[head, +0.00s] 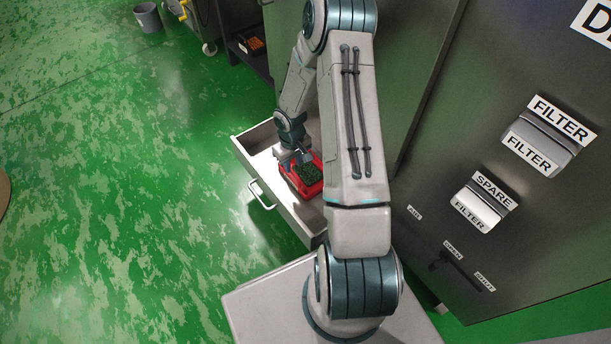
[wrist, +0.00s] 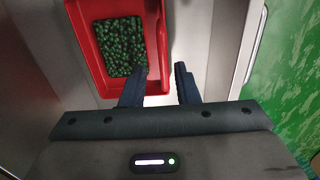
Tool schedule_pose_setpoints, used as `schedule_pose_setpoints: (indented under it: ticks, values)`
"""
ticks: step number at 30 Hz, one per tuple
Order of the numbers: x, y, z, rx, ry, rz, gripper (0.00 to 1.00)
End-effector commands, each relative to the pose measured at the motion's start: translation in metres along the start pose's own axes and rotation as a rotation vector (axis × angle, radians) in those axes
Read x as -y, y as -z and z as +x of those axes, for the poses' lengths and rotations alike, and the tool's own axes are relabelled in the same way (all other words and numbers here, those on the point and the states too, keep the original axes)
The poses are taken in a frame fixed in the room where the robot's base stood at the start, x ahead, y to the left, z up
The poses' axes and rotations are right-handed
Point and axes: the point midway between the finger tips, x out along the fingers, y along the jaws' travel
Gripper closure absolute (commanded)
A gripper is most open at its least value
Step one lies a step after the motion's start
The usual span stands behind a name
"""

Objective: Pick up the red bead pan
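The red bead pan (head: 311,190) sits inside an open drawer and holds many dark green beads. In the wrist view the pan (wrist: 87,55) fills the upper left, with its right wall (wrist: 162,50) between my two fingers. My gripper (head: 299,158) reaches down at the pan's edge in the head view. In the wrist view my gripper (wrist: 160,75) is open, one finger over the pan's inside and the other outside its right wall. A gap shows between the right finger and the wall. Whether the left finger touches the wall I cannot tell.
The pale open drawer (head: 262,136) has a front handle (head: 261,195) facing the green floor (head: 120,180). Grey cabinets with filter labels (head: 528,155) stand at the right. A grey bucket (head: 148,17) stands far back.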

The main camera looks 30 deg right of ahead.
Motion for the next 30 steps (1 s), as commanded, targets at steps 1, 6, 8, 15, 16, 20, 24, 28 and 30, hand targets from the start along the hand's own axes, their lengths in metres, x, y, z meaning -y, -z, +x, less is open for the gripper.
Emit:
schedule_pose_setpoints:
  ticks: [1,6,8,15,16,20,24,28,30]
  values:
    - [0.001,0.001,0.009,0.001,0.001,-0.001,0.72]
    - [0.005,0.003,0.033,0.002,0.001,-0.001,0.72]
    - [0.005,0.002,0.041,0.003,0.001,-0.002,0.72]
    - [0.004,0.003,0.046,0.001,0.001,0.000,0.72]
    - [0.004,0.003,0.046,0.001,0.001,0.000,0.72]
    - [0.004,0.003,0.046,0.001,0.001,0.000,0.97]
    - [0.004,0.003,0.046,0.001,0.001,0.000,1.00]
    - [0.004,0.003,0.046,0.001,0.001,0.000,1.00]
    - [0.004,0.003,0.046,0.001,0.001,0.000,1.00]
